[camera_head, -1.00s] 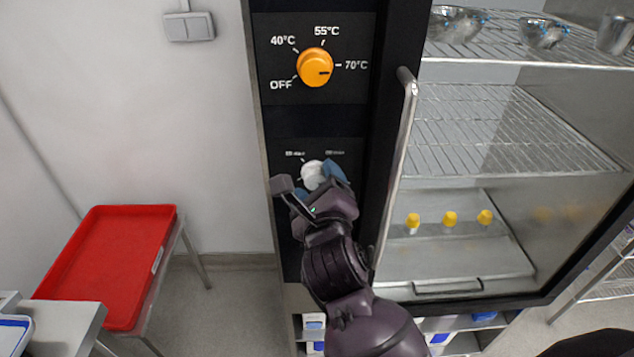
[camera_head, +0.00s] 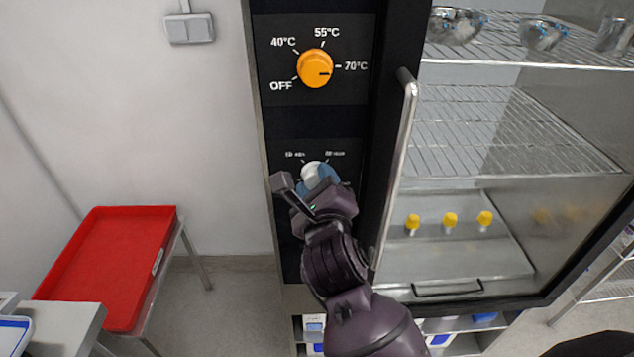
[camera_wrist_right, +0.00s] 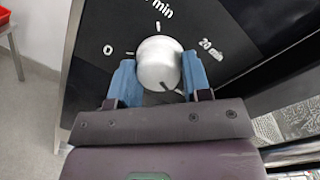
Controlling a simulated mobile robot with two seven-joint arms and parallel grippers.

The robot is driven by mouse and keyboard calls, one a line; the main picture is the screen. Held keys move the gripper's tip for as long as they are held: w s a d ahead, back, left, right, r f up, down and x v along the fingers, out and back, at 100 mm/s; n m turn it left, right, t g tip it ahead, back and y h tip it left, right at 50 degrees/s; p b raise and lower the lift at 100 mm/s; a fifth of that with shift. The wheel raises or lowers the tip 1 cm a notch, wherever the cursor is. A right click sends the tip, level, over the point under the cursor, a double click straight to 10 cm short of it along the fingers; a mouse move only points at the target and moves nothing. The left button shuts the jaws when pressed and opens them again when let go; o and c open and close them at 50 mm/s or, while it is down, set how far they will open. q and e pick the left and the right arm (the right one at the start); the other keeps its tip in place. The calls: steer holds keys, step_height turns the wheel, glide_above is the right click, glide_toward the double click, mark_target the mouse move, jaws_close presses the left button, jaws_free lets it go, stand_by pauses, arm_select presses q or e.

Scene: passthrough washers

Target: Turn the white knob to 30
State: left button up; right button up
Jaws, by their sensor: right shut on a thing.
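The white knob (camera_head: 313,170) is on the dark control panel below the orange dial, partly hidden by my right gripper (camera_head: 318,180) in the head view. In the right wrist view the white knob (camera_wrist_right: 157,58) sits between the two blue fingers of my right gripper (camera_wrist_right: 160,78), which is shut on its sides. A dark mark on the knob's lower edge points down and slightly right. Printed marks around it read "0" at left, a cut-off "min" label at top and "20 min" at right. The "30" label cannot be read. My left gripper is not in view.
The orange dial (camera_head: 316,68) above points near 70°C. A vertical metal door handle (camera_head: 398,160) stands close to the right of my right arm. The glass-fronted cabinet holds wire shelves and yellow-capped items. A red tray (camera_head: 105,265) is at lower left.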

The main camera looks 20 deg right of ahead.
steer(key=shift+m, duration=0.8)
steer(key=o, duration=0.9)
steer(key=s, duration=0.3)
steer(key=s+a, duration=0.1)
steer(key=s, duration=0.3)
steer(key=s+a, duration=0.1)
steer(key=s, duration=0.2)
steer(key=shift+s+f, duration=0.15)
steer(key=shift+s, duration=0.15)
